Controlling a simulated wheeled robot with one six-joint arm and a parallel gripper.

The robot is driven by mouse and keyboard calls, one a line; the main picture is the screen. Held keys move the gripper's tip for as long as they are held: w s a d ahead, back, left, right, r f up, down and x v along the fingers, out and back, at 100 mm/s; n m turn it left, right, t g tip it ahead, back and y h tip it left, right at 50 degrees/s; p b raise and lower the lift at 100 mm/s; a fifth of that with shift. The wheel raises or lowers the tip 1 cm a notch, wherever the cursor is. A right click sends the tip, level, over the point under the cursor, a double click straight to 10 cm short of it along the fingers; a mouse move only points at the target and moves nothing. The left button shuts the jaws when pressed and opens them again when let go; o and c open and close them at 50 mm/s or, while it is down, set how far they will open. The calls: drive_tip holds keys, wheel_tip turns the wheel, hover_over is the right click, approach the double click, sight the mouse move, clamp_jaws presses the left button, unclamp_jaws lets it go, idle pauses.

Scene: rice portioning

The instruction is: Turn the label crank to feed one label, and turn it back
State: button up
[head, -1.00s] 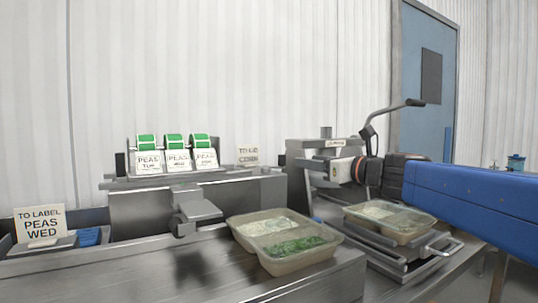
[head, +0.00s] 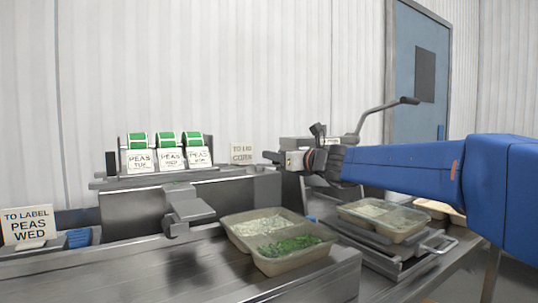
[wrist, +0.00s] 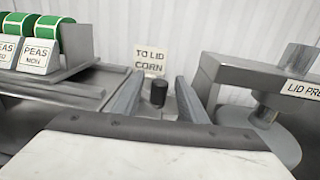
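A label dispenser with green label rolls (head: 166,138) stands on the metal bench at the back left, its cards reading PEAS TUE, WED and MON. A small upright black knob, which looks like the crank handle, shows in the wrist view (wrist: 159,93), near the dispenser's right end. My gripper (head: 272,160) is at that end, with its arm reaching in from the right. In the wrist view my gripper (wrist: 159,97) is open, one finger each side of the knob's line, with nothing held. I cannot tell whether the fingers reach the knob. The rest of the crank is hidden.
A lid press (wrist: 290,95) with a long lever (head: 385,112) stands close right of my gripper. A TO LID CORN sign (head: 242,152) is behind. A two-part food tray (head: 300,262) sits in front, another tray (head: 405,230) at right. A TO LABEL PEAS WED sign (head: 28,227) stands left.

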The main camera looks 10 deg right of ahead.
drive_tip(key=shift+x, duration=2.4)
drive_tip(key=shift+c, duration=0.4)
clamp_jaws()
